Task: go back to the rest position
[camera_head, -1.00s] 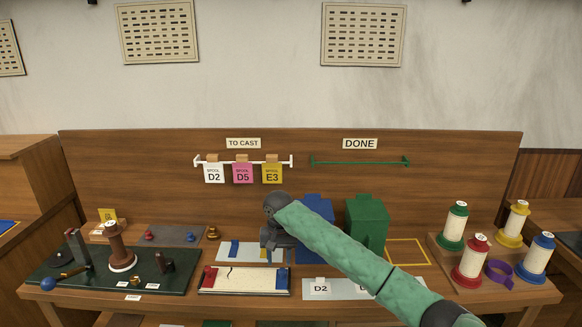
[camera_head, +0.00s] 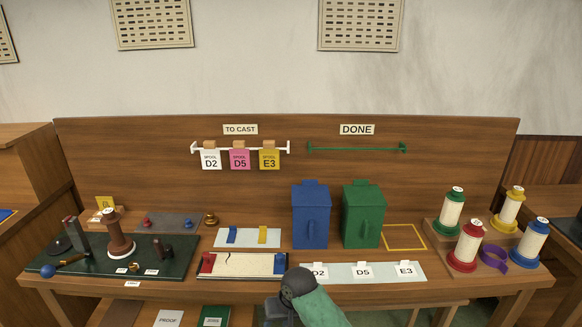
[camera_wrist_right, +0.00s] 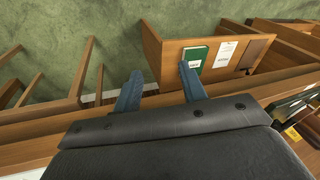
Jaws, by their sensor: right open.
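My right arm comes in from the bottom of the head view, and the dark wrist end of my right gripper (camera_head: 280,312) is low at the front edge of the bench. In the right wrist view its two blue fingers (camera_wrist_right: 158,92) are spread apart with nothing between them. They point past the bench edge toward a lower shelf (camera_wrist_right: 165,60) and the green floor (camera_wrist_right: 190,15). My left gripper is not in view.
The bench (camera_head: 200,292) holds a blue bin (camera_head: 311,220), a green bin (camera_head: 363,215), several thread spools (camera_head: 468,245) at right and a dark green board (camera_head: 90,262) at left. A white strip (camera_head: 385,272) carries labels D2, D5 and E3. Cards hang on the TO CAST rail (camera_head: 240,148); the DONE rail (camera_head: 357,148) is empty.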

